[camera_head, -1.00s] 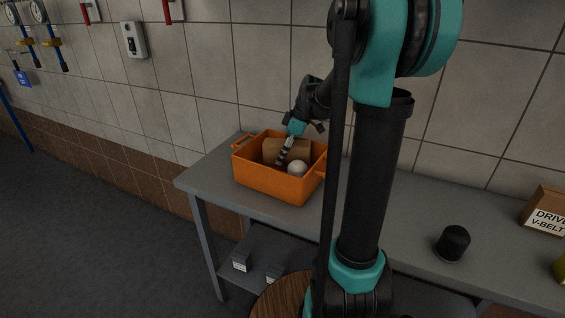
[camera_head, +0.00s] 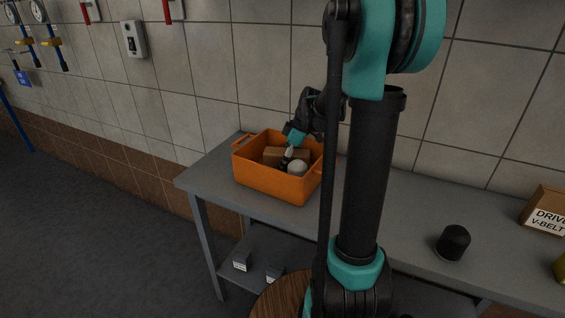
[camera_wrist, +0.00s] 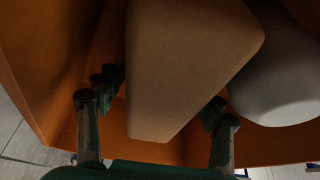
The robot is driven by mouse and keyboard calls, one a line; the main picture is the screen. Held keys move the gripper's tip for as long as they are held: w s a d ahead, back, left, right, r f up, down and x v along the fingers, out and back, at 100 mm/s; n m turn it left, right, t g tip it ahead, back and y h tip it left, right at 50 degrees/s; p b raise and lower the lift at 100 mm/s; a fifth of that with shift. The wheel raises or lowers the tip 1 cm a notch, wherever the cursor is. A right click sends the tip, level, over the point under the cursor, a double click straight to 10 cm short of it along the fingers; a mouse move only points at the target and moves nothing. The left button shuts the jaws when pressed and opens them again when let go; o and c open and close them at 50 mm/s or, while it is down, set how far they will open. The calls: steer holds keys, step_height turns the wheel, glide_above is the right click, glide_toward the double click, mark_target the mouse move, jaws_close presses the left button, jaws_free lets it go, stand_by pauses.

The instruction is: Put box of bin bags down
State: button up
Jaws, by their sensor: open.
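The box of bin bags, a plain tan box (camera_head: 273,154), is inside the orange crate (camera_head: 262,180) on the grey bench. In the wrist view the box (camera_wrist: 185,65) fills the middle, its near end between my fingers. My gripper (camera_head: 288,155) reaches down into the crate and is open. In the wrist view my gripper (camera_wrist: 160,115) has one finger on each side of the box, with a gap at the left and right. The box's underside is hidden, so I cannot tell how it rests.
A white round object (camera_head: 297,168) lies in the crate, close beside the box on the right. On the bench (camera_head: 400,225) at the right stand a black cylinder (camera_head: 453,243) and a V-belt carton (camera_head: 546,211). The tiled wall is close behind the crate.

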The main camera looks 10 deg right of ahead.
steer(key=shift+r, duration=0.1)
steer(key=v, duration=1.2)
steer(key=shift+s, duration=0.1)
